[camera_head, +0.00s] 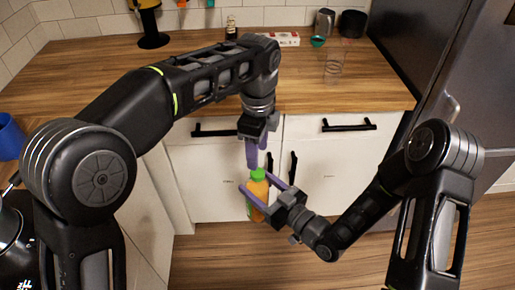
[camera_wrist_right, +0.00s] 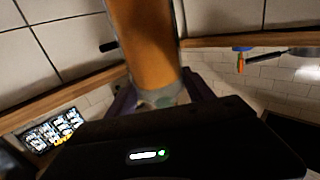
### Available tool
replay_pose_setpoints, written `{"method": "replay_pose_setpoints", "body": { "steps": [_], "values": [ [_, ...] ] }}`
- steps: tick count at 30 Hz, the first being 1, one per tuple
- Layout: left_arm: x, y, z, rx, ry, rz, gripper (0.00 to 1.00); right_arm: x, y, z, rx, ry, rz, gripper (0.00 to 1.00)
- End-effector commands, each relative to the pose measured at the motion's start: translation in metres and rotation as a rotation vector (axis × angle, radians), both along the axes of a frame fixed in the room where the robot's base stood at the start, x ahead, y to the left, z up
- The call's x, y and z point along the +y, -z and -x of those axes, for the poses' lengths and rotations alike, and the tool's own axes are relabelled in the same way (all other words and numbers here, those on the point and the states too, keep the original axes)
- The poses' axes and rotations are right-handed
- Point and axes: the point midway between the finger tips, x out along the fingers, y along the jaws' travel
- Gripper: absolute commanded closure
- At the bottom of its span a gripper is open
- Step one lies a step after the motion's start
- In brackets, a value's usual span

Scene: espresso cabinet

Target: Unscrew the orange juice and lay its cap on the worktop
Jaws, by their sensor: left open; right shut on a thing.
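The orange juice bottle (camera_head: 257,192) is held in front of the cabinet doors, off the worktop, with its green cap (camera_head: 258,174) on top. My right gripper (camera_head: 256,197) is shut on the bottle's body. The orange bottle body also fills the upper middle of the right wrist view (camera_wrist_right: 147,45). My left gripper (camera_head: 257,167) points down just above the cap, with its purple fingers open. Whether a fingertip touches the cap is hard to tell. The wooden worktop (camera_head: 120,55) lies behind both arms.
On the worktop stand a clear glass (camera_head: 333,67), a teal bowl (camera_head: 318,42), a small dark bottle (camera_head: 231,28) and a red and white box (camera_head: 283,39) near the back. The front right stretch is clear. A dark fridge (camera_head: 425,50) stands at the right.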

Motion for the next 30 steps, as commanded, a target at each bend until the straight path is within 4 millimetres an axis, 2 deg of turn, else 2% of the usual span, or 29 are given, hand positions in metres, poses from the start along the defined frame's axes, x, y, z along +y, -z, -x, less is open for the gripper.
{"method": "replay_pose_setpoints", "body": {
  "steps": [5,19,30],
  "values": [
    [0.0,0.01,0.0,0.002,-0.001,-0.001,0.49,0.0,-0.001,0.0,-0.003,-0.001,-0.001,1.0],
    [0.0,0.073,0.0,0.002,-0.002,-0.001,0.49,0.0,-0.001,0.0,-0.003,0.0,-0.001,1.0],
    [0.0,0.079,0.0,-0.001,-0.002,0.0,0.49,0.0,-0.001,0.0,-0.003,0.0,-0.001,1.0]
  ]
}}
